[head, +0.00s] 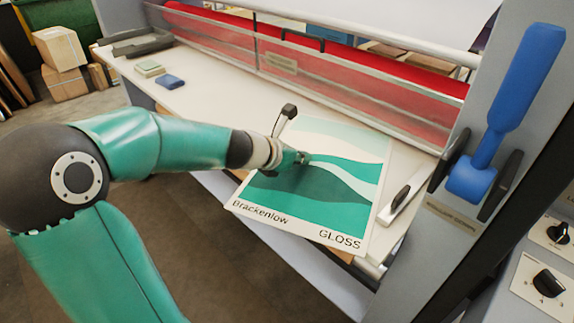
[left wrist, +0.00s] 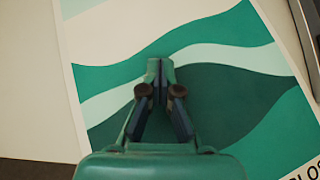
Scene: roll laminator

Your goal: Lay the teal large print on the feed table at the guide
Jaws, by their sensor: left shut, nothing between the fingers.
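The teal large print (head: 330,200), with wavy green bands and the words "Brackenlow" and "GLOSS", lies on the feed table (head: 225,95) toward its right end. Its near edge reaches past the table's front edge. The guide (head: 405,192), a pale bar with a dark knob, stands just right of the print. My left gripper (head: 303,158) is over the middle of the print, shut and empty. In the left wrist view the closed fingertips (left wrist: 160,68) point at the print (left wrist: 225,100); whether they touch it I cannot tell. My right gripper is not in view.
A red roller behind a clear shield (head: 300,68) runs along the table's back. A blue lever (head: 500,110) and control knobs (head: 548,283) are at the right. Small pads (head: 170,82) and a dark tray (head: 142,45) lie at the left. The table's middle is clear.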

